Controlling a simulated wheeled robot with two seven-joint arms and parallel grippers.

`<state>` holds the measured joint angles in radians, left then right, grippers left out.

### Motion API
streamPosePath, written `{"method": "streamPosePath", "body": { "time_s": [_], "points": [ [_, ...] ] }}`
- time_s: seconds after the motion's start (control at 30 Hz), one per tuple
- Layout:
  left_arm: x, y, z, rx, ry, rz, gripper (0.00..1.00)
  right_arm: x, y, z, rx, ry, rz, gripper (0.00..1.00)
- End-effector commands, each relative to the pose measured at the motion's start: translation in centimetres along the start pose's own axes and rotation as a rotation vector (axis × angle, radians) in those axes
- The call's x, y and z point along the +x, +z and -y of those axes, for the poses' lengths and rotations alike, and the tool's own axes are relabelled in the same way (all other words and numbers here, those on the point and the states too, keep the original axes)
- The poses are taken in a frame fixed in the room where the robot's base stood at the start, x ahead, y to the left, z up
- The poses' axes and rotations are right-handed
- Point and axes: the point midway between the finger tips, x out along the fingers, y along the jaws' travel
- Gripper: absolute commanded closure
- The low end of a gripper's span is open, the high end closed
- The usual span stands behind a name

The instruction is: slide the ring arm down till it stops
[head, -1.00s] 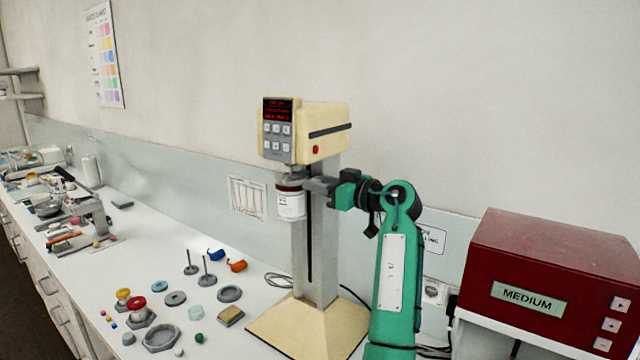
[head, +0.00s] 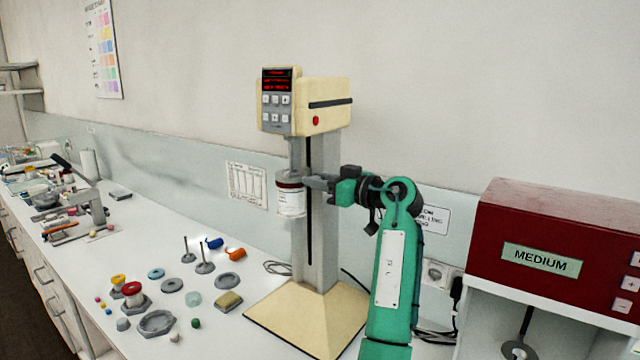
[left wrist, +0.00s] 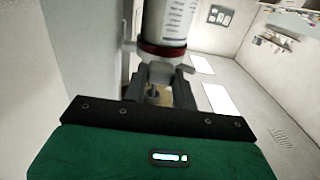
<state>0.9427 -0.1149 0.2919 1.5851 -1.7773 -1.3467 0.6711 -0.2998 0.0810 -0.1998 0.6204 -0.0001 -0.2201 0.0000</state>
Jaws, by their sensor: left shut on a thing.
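The mill has a cream head (head: 322,104) with a red-lit display, a grey slotted column (head: 322,235) and a cream base plate (head: 300,318). A white-labelled jar (head: 291,200) with a dark red band hangs beside the column, with a clear gap below the head; it also shows in the left wrist view (left wrist: 168,22). My left gripper (head: 318,183) is beside the jar, in front of the column. In the left wrist view its fingers (left wrist: 160,90) are shut on a small part next to the jar, the ring arm, mostly hidden by them. My right gripper is out of view.
A dark red unit (head: 560,245) marked MEDIUM stands at the right. Several metal discs, a hex dish (head: 157,322), spindles and coloured parts lie on the white bench left of the base. The space under the jar down to the base is clear.

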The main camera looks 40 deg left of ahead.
Motion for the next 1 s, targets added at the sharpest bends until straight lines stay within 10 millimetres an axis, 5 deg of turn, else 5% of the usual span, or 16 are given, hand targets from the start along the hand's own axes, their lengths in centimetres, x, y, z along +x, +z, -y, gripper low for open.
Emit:
{"method": "streamPosePath", "body": {
  "time_s": [0.37,0.4,0.5,0.83,1.0],
  "points": [
    [0.0,0.6,0.0,0.001,0.0,0.002,1.0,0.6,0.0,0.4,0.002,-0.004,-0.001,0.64],
    [0.0,0.6,0.0,0.001,0.0,0.002,0.71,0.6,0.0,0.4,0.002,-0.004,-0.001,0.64],
    [0.0,0.5,0.0,0.0,0.0,0.002,0.51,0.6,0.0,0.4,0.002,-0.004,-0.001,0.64],
    [-0.3,0.6,0.0,0.0,0.001,0.001,0.51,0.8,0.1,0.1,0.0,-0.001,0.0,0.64],
    [-2.5,0.9,-0.1,0.0,0.003,0.001,0.51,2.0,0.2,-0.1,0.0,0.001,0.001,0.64]
  ]
}}
